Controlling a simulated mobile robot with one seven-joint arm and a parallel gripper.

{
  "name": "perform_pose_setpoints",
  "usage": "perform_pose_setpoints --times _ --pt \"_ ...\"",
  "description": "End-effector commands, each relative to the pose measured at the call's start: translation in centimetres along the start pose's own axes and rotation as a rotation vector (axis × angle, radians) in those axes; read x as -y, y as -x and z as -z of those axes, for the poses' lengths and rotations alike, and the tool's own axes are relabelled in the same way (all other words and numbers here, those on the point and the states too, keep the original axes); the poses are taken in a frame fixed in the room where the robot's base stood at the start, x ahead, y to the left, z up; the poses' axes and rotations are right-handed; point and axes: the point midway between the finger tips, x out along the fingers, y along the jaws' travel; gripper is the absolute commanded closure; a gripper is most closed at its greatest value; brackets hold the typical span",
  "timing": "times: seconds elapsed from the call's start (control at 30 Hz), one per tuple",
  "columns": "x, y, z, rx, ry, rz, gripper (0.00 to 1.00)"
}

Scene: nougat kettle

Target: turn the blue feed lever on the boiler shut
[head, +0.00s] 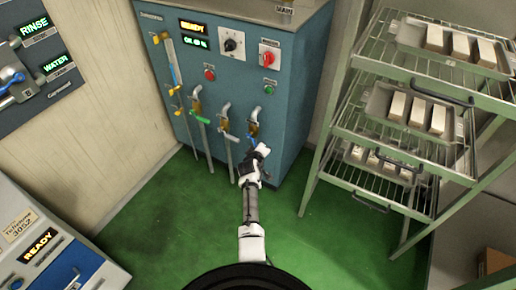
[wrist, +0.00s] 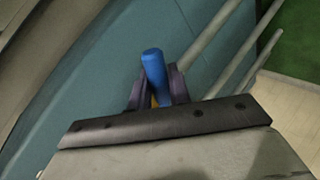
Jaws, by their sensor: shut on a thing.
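The boiler (head: 240,75) is a blue-teal cabinet with taps and pipes on its front. The blue feed lever (wrist: 153,66) stands between the two fingers of my gripper (wrist: 157,88) in the wrist view, and the fingers are shut on it. In the head view the blue lever (head: 251,138) shows only as a small piece beside my gripper (head: 256,150), at the rightmost tap. The lever's base is hidden by the gripper.
A metal rack (head: 400,130) with trays of pale blocks stands to the right. The green floor (head: 160,220) is clear left of my arm.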

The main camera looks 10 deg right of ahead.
Motion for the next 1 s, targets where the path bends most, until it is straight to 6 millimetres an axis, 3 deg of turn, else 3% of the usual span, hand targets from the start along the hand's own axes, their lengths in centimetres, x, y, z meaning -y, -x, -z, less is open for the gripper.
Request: perform_pose_setpoints --times 0.03,0.5,1.0 --pt "-0.8 0.3 0.4 0.021 0.037 -0.005 1.00" --pt "-2.7 1.5 0.7 0.208 0.315 -0.006 1.00" --pt "-3.1 1.8 1.0 0.260 0.395 -0.006 1.00"
